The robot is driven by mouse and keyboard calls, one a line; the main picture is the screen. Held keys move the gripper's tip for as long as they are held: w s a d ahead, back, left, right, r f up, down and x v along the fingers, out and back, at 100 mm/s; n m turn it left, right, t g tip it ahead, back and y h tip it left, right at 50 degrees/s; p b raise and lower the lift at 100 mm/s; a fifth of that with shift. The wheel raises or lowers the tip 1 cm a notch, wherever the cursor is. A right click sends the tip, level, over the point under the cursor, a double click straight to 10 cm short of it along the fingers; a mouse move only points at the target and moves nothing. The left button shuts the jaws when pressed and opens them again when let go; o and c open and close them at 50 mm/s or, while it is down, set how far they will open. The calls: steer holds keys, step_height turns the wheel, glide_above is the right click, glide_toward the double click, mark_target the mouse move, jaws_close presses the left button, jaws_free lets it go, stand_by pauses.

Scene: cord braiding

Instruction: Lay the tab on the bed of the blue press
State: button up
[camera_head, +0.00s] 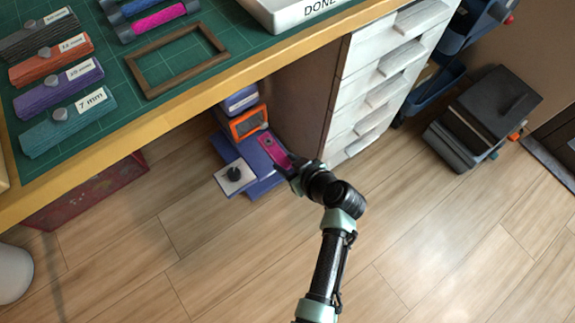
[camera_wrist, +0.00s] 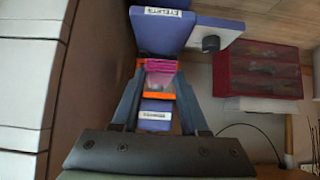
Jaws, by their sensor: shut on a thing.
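The tab (camera_head: 272,150) is a flat magenta strip held in my gripper (camera_head: 290,170). In the wrist view the tab (camera_wrist: 160,67) lies between the fingertips of my gripper (camera_wrist: 160,72), which are shut on it. The blue press (camera_head: 265,182) stands on the floor under the bench, with an orange-framed part (camera_head: 248,122) at its back. In the wrist view a blue plate of the press (camera_wrist: 160,33) carries a label that reads EYELETS. The tab appears over the press; I cannot tell whether it touches the bed.
A white plate with a dark knob (camera_head: 235,175) juts from the press. A white drawer unit (camera_head: 375,75) stands close to its right. A red box (camera_head: 85,190) is at left. The front floor is clear.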

steer(key=shift+w+a+f, duration=0.25)
steer(key=shift+w+f, duration=0.15)
steer(key=shift+w+a+f+b, duration=0.4)
steer(key=shift+w+f+b, duration=0.2)
steer(key=shift+f+b, duration=1)
steer(key=shift+w+a+f+b, duration=0.45)
steer(key=shift+w+f+b, duration=0.1)
steer(key=shift+f+b, duration=1)
steer(key=shift+w+a+f+b, duration=0.4)
steer(key=shift+w+f+b, duration=0.2)
steer(key=shift+f+b, duration=1)
steer(key=shift+r, duration=0.25)
steer(key=shift+f+b, duration=0.15)
steer(key=shift+b, duration=0.25)
steer(key=o, duration=1.1)
steer(key=shift+o, duration=0.2)
